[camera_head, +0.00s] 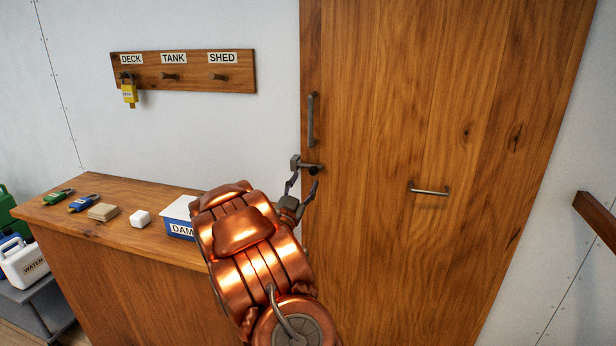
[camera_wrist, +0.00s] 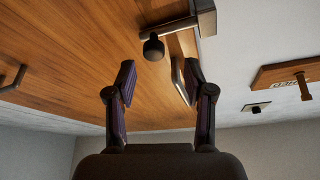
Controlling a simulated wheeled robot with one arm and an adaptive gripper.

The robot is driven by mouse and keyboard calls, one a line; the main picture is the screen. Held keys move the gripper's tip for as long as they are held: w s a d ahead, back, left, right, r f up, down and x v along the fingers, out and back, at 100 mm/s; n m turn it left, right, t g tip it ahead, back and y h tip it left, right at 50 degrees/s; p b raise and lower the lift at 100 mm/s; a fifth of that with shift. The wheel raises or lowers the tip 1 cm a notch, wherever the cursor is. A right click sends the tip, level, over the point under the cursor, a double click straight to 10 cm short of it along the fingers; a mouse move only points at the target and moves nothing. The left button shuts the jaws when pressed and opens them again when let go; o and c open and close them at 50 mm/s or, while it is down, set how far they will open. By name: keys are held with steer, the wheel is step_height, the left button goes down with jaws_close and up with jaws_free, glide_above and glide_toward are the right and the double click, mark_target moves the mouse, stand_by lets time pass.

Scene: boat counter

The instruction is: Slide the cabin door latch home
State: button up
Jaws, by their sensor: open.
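The wooden cabin door (camera_head: 430,110) is shut against the white wall. Its latch (camera_head: 308,165) is a grey metal bar at the door's left edge, with a dark round knob (camera_head: 313,171). In the wrist view the latch bar (camera_wrist: 172,27) is at the top, running to a block at the door edge, with the knob (camera_wrist: 153,47) hanging below it. My gripper (camera_head: 303,188) is open and empty, just below the latch in the head view. In the wrist view its fingertips (camera_wrist: 160,78) are spread, with the knob beyond them and between their lines. I see no contact.
A vertical handle (camera_head: 311,119) is above the latch, and a horizontal handle (camera_head: 429,191) is to the right. A counter (camera_head: 110,215) with padlocks, small blocks and a blue-white box (camera_head: 181,218) stands left. A key rack (camera_head: 240,78) hangs on the wall.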

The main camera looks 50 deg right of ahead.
steer(key=shift+v, duration=2.9)
